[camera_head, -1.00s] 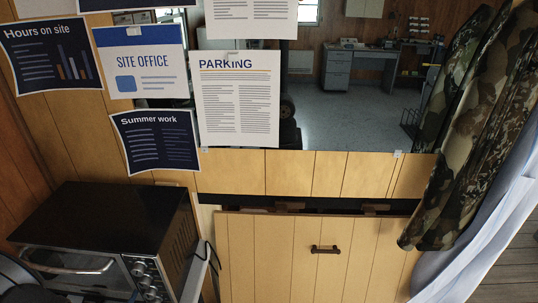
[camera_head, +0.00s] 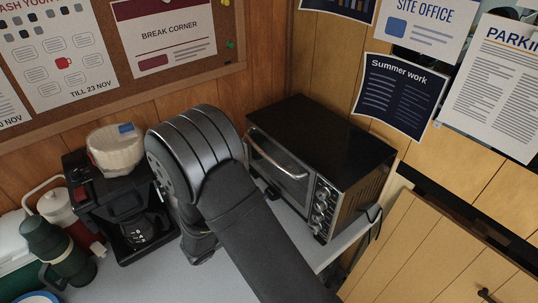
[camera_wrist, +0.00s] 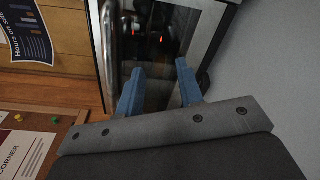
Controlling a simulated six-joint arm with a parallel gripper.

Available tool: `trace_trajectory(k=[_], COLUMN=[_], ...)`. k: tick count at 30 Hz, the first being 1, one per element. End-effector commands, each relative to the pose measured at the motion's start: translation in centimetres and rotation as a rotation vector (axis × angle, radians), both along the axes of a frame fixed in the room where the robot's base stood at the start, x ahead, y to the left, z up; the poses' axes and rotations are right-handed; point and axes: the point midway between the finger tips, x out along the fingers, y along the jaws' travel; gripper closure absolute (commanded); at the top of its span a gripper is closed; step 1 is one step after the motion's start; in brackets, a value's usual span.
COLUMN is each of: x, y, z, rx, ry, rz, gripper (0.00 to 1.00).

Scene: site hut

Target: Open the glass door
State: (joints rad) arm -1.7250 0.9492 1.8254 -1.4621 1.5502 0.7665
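The glass door (camera_head: 275,178) is on the front of a black and steel toaster oven (camera_head: 320,135) on the counter. It looks shut. Its bar handle (camera_head: 278,156) runs along the top edge. In the wrist view the glass door (camera_wrist: 160,35) lies ahead of my gripper (camera_wrist: 160,67), with the handle (camera_wrist: 110,35) to the left of both fingers. The two blue fingers are apart with nothing between them. They appear short of the door, though the exact gap cannot be told. In the head view my arm hides the gripper and covers part of the oven front's lower left.
A coffee maker (camera_head: 125,205) with a pack of filters (camera_head: 116,148) on top stands left of my arm. A green flask (camera_head: 52,250) stands farther left. Bare counter (camera_head: 150,278) lies in front. Wooden walls and a corkboard (camera_head: 110,85) close off the back.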

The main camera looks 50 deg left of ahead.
Motion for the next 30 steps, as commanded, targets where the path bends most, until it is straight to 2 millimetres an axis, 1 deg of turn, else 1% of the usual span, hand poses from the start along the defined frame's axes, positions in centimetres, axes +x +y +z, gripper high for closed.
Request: trace_trajectory(k=[1,3,4,7,9,12,14,17,30], x=[-2.4,-4.6,-5.3,-7.0,-7.6,-7.7,-7.2,-5.8,3.5], y=[2.2,4.2,4.9,6.5,7.1,7.5,7.6,7.7,8.7], z=[2.2,4.8,5.8,8.6,9.7,10.4,10.4,10.1,8.6], rx=[0.101,0.221,0.266,0.38,0.427,0.455,0.457,0.455,0.452], ry=[0.031,0.068,0.081,0.115,0.129,0.137,0.136,0.136,0.134], rz=[0.016,0.018,0.018,0.015,0.012,0.011,0.009,0.007,0.006], gripper=[0.66,0.66,0.66,0.66,0.66,0.66,0.66,0.66,0.66])
